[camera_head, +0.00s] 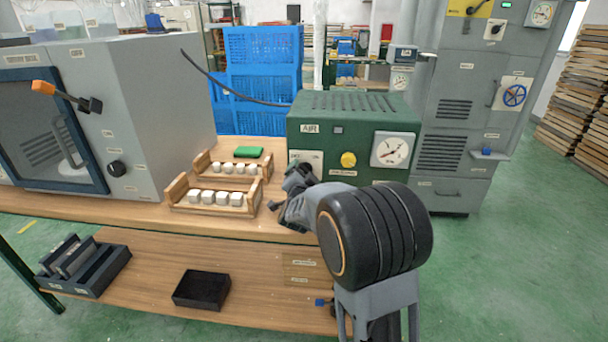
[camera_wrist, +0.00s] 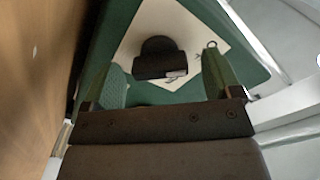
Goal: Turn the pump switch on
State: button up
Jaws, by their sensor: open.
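The green AIR unit (camera_head: 350,121) stands on the wooden bench. On its front left is a pale switch plate (camera_head: 312,157), partly hidden by my gripper (camera_head: 294,181). In the wrist view, a black switch knob (camera_wrist: 158,55) sits on this pale plate (camera_wrist: 196,32). My gripper (camera_wrist: 164,82) is open, with one finger on each side of the knob's lower part. The fingers look empty, and I cannot tell whether either touches the knob. The switch's on or off position is not readable.
Wooden racks of white blocks (camera_head: 209,197) stand close on the left, with a green pad (camera_head: 248,152) behind. A grey cabinet (camera_head: 160,110) stands farther left.

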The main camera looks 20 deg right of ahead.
jog(key=shift+x, duration=0.75)
jog(key=shift+c, duration=0.5)
jog(key=c, duration=0.7)
jog(key=shift+a, duration=0.1)
jog(key=shift+c, duration=0.7)
